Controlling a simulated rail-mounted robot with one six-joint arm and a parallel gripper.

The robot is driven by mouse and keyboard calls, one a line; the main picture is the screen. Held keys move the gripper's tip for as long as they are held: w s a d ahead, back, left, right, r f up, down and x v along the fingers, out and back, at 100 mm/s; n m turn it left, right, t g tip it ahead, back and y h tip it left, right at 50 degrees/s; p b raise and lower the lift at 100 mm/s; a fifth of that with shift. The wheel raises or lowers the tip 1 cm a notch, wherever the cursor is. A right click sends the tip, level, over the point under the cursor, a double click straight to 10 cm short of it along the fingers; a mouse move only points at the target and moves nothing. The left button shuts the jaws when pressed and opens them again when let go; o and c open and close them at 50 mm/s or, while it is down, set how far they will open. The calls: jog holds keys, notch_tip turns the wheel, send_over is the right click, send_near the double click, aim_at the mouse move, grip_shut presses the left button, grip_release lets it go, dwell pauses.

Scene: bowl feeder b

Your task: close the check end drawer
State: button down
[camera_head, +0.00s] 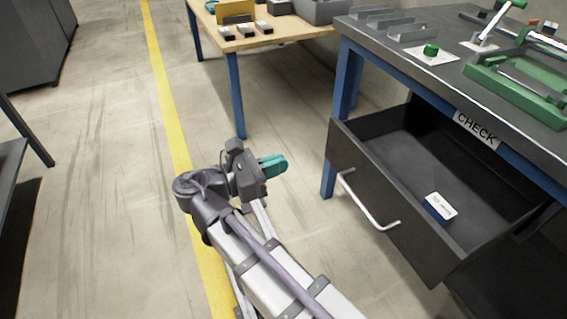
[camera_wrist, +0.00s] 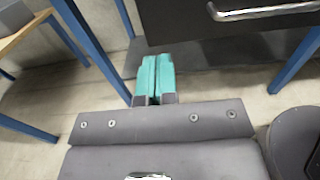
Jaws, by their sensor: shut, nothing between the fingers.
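The check end drawer (camera_head: 385,195) is a dark grey drawer under the right-hand bench, below a white label reading CHECK (camera_head: 476,130). It stands pulled out, with its inside in view. A small blue and white box (camera_head: 438,207) lies in it. Its silver bar handle (camera_head: 365,203) is on the front, and the handle also shows at the top right of the wrist view (camera_wrist: 262,12). My gripper (camera_head: 274,165) has teal fingers, shut and empty, in front of the drawer and left of the handle, apart from it. In the wrist view the fingers (camera_wrist: 155,78) point toward the floor under the drawer front.
The bench top (camera_head: 400,62) carries grey brackets, a green button on a white plate (camera_head: 431,52) and a green fixture (camera_head: 520,85). A wooden table (camera_head: 270,40) with blue legs stands behind. Open floor with a yellow line (camera_head: 165,80) lies left.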

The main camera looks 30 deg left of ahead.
aim_at(334, 146)
jog(key=x, duration=1.1)
jog(key=shift+w, duration=0.2)
jog(key=shift+d, duration=0.1)
